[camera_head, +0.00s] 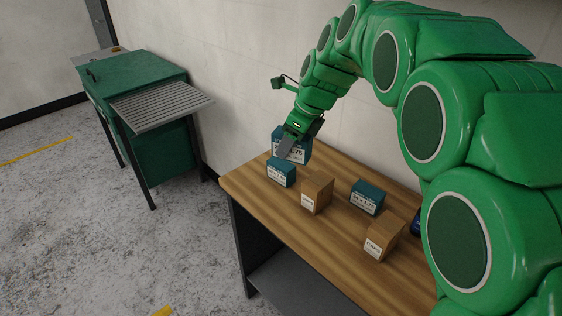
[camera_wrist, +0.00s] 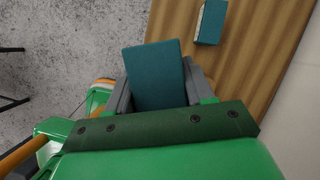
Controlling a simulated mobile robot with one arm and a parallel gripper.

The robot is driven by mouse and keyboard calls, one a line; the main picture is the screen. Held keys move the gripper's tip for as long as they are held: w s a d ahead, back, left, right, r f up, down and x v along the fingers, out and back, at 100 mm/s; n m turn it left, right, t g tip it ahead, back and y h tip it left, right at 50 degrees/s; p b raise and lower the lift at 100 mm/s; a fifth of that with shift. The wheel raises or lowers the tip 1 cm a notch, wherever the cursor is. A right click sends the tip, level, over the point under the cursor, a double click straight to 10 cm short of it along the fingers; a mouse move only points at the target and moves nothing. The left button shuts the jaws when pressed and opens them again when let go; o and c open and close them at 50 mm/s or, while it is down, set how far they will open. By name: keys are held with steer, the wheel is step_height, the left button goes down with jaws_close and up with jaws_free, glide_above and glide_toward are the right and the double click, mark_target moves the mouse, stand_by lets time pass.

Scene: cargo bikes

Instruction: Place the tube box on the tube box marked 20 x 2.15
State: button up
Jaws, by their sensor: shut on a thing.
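My gripper (camera_head: 290,146) is shut on a teal tube box (camera_head: 301,153) with a white label, near the left end of the table. In the wrist view this tube box (camera_wrist: 156,75) sits between the two grey fingers. A smaller teal tube box (camera_head: 282,172) stands on the table just below and in front of the held one. I cannot tell whether they touch. Another teal tube box (camera_head: 368,196) stands farther right. The small labels are too blurred to tell surely which reads 20 x 2.15. One teal box (camera_wrist: 211,22) also lies beyond the fingers in the wrist view.
Two brown cartons, one in the middle (camera_head: 317,193) and one near the front (camera_head: 383,240), stand on the wooden table (camera_head: 330,240). A dark blue object (camera_head: 416,222) is partly hidden by my arm. A green cabinet (camera_head: 150,110) stands left, with open floor between.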

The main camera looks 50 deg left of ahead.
steer(key=w+a+f, duration=0.2)
steer(key=a, duration=0.1)
steer(key=w+a+f, duration=0.2)
steer(key=a+f, duration=0.1)
steer(key=a, duration=0.1)
steer(key=w+a+f, duration=0.2)
steer(key=a+f, duration=0.1)
steer(key=shift+w+a+f, duration=0.1)
steer(key=shift+w+a, duration=0.1)
steer(key=shift+w, duration=0.2)
steer(key=shift+w+a+f, duration=0.3)
steer(key=shift+a+f, duration=0.05)
steer(key=shift+f, duration=0.3)
steer(key=shift+w+a+f, duration=0.15)
steer(key=shift+a+f, duration=0.1)
steer(key=shift+f, duration=1.5)
steer(key=shift+f, duration=0.1)
steer(key=o, duration=1.2)
steer(key=shift+c, duration=0.2)
